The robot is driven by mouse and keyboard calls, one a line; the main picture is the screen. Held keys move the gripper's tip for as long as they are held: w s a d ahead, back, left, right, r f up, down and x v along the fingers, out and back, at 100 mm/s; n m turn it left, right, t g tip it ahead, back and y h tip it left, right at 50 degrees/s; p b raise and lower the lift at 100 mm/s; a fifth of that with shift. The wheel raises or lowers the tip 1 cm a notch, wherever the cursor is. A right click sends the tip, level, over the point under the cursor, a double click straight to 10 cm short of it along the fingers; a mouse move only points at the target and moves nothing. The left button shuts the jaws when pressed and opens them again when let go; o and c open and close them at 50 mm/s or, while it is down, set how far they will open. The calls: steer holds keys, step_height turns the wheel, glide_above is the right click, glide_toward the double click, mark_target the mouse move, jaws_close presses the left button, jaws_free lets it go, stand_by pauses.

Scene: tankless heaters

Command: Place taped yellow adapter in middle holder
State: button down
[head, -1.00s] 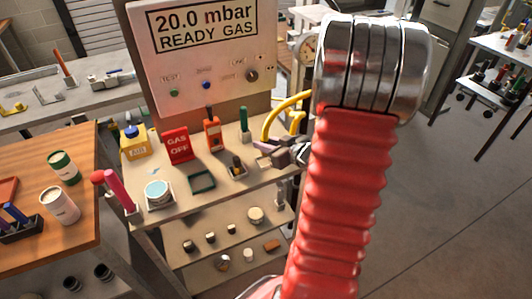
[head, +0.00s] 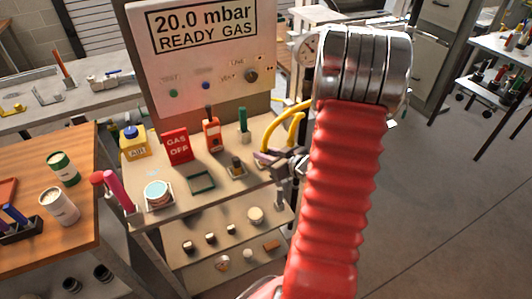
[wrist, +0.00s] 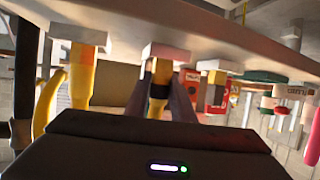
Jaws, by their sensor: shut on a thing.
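In the wrist view, which is upside down, a yellow adapter with a black tape band (wrist: 161,72) lies between the two fingers of my gripper (wrist: 160,95), which is shut on it. Its end lines up with a pale block holder (wrist: 167,50), the middle of a row; whether it is fully seated I cannot tell. Another yellow piece (wrist: 83,78) is at the left holder (wrist: 78,34). In the head view my gripper (head: 272,159) is low over the bench's right part, partly hidden by my red arm. A small holder (head: 237,173) with a dark and yellow piece stands left of it.
The bench (head: 222,190) also carries a red GAS OFF sign (head: 177,146), an orange device (head: 211,133), a green tool (head: 244,118) and a green-rimmed tray (head: 201,182). A yellow hose (head: 279,129) curves behind my gripper. The gas panel (head: 200,50) stands at the back.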

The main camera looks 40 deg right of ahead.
steer(key=c, duration=1.5)
jaws_free()
steer(key=shift+r, duration=0.1)
steer(key=v, duration=1.2)
steer(key=shift+w, duration=0.1)
